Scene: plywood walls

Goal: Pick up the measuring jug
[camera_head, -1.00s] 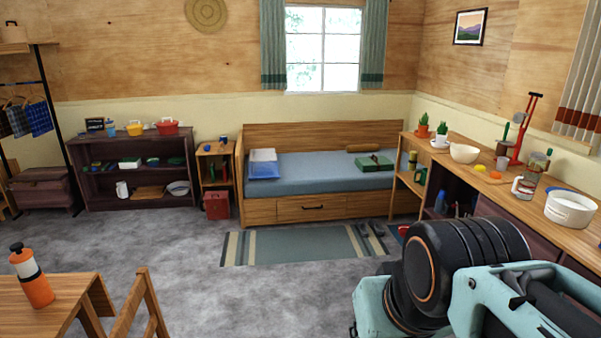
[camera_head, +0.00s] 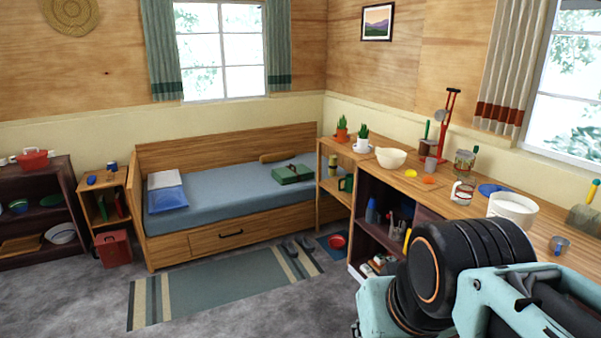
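A clear jug with a pale handle and reddish marks (camera_head: 463,191), which looks like the measuring jug, stands upright on the long wooden counter (camera_head: 400,174) at the right. It stands apart from my arm, above and beyond the black ribbed joint in the picture. My arm's teal and black links fill the lower right. The fingertips of my gripper do not show, so its opening and anything in it are hidden.
A large white pot (camera_head: 512,210) stands right of the jug, with a blue disc (camera_head: 492,189) between. A jar (camera_head: 464,161), a grey cup (camera_head: 430,165) and a white bowl (camera_head: 391,158) stand behind or left. A small blue cup (camera_head: 559,245) is farther right. Grey floor is open at left.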

